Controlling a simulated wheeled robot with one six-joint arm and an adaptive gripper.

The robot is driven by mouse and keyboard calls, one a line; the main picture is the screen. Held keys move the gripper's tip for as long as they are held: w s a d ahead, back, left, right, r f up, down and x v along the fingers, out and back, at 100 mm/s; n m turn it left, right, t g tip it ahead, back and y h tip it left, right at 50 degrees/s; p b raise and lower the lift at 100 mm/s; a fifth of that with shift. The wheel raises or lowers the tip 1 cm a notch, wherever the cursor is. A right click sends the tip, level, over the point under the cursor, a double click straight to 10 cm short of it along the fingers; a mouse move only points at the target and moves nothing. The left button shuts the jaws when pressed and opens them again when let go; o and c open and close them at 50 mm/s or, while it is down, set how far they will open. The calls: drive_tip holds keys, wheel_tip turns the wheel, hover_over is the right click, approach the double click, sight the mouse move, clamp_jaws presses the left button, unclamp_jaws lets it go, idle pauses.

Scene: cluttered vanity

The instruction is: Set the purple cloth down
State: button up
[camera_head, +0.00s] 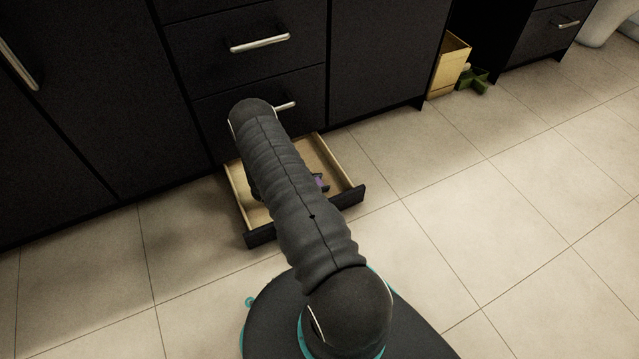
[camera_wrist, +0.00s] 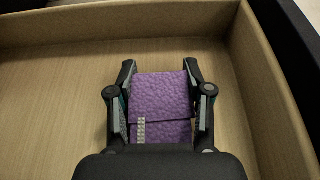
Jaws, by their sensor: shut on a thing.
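The purple cloth (camera_wrist: 160,92) is a folded, textured rectangle with a small pale patch near its lower left. In the wrist view my gripper (camera_wrist: 160,80) is shut on it, one finger at each side. The cloth is over the bare wooden floor of an open drawer (camera_wrist: 60,90); I cannot tell whether it touches that floor. In the head view a small purple bit of the cloth (camera_head: 319,181) shows beside my arm, inside the low open drawer (camera_head: 343,172). My arm hides most of the gripper and part of the drawer there.
The drawer's right wall (camera_wrist: 262,95) is close to the gripper; the drawer floor to the left is clear. Dark cabinet fronts (camera_head: 375,60) stand behind. A yellow bin (camera_head: 449,65) and a green object (camera_head: 474,81) are on the tiled floor at upper right.

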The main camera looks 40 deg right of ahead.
drive_tip(key=shift+f, duration=0.2)
drive_tip(key=o, duration=1)
drive_tip(key=shift+r, duration=0.1)
